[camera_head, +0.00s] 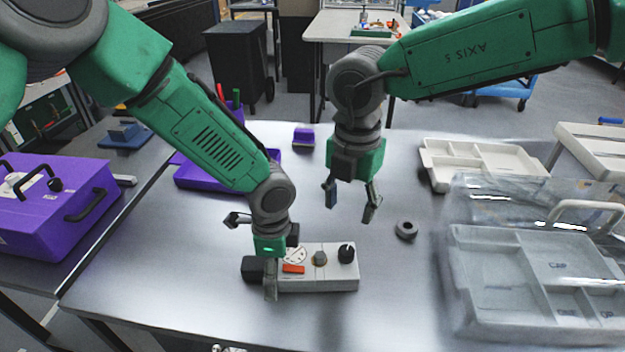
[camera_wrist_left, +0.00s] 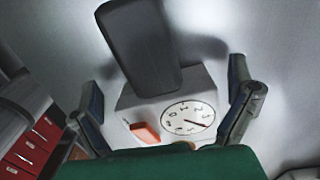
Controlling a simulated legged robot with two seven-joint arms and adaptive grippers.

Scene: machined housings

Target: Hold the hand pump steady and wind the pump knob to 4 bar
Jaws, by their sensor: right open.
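The hand pump (camera_head: 318,282) is a pale box on the steel table. Its top carries a round dial, an orange lever (camera_head: 293,268), a grey-brown hex part (camera_head: 320,258) and a black knob (camera_head: 346,252). A black block sticks out at its left end. My left gripper (camera_head: 280,262) straddles the pump's left part, one finger on each side; firm contact is unclear. In the left wrist view, the dial (camera_wrist_left: 188,117) has a red needle pointing lower right; its reading is unclear. My right gripper (camera_head: 351,203) is open and empty, above the table behind the pump.
A dark ring (camera_head: 406,230) lies right of the pump. Grey trays with a clear lid (camera_head: 530,290) fill the table's right side, with a cream tray (camera_head: 480,165) behind. A purple tray (camera_head: 205,182) is at the back left; a purple case (camera_head: 50,215) stands further left.

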